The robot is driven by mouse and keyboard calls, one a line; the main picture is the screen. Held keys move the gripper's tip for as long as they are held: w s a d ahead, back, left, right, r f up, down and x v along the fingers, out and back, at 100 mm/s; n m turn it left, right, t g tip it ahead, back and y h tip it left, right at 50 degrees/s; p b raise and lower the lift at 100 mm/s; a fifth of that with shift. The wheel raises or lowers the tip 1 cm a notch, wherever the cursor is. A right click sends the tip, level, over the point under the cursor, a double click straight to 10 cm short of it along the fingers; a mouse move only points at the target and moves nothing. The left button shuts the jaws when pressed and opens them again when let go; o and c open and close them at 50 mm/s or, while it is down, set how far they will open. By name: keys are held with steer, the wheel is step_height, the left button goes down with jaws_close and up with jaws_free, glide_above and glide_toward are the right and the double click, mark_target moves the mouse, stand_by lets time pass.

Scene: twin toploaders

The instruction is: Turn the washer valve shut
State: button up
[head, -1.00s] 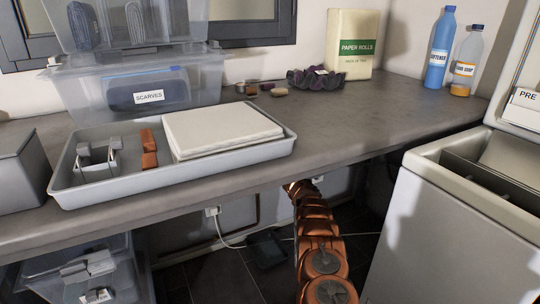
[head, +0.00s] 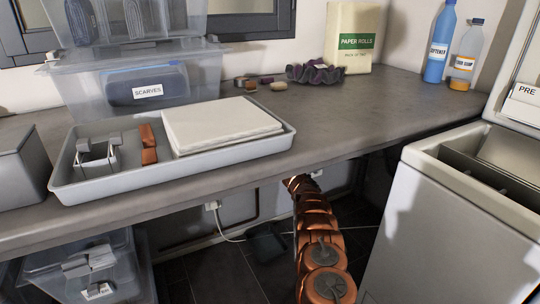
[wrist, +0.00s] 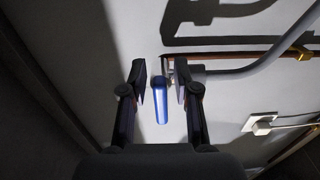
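The washer valve shows in the wrist view as a blue lever handle (wrist: 160,104) on a fitting by the wall, where a copper pipe and a grey hose meet. The handle points down in the picture, towards my palm. My gripper (wrist: 160,80) is open, with one finger on each side of the handle. A gap shows on the left; the right finger is closer, and I cannot tell whether it touches. In the head view my arm reaches under the counter, and the gripper and valve are hidden.
The counter (head: 350,120) overhangs my arm. A toploader washer (head: 400,215) stands close on the right. A grey tray (head: 200,180) lies on the counter. In the wrist view, the grey hose (wrist: 260,65), copper pipe (wrist: 235,54) and a wall socket (wrist: 262,121) lie right of the gripper.

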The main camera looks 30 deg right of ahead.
steer(key=shift+o, duration=0.4)
steer(key=shift+a, duration=0.1)
steer(key=shift+s, duration=0.2)
steer(key=s, duration=1.1)
steer(key=shift+s+a, duration=0.25)
steer(key=shift+a, duration=0.2)
stand_by(0.7)
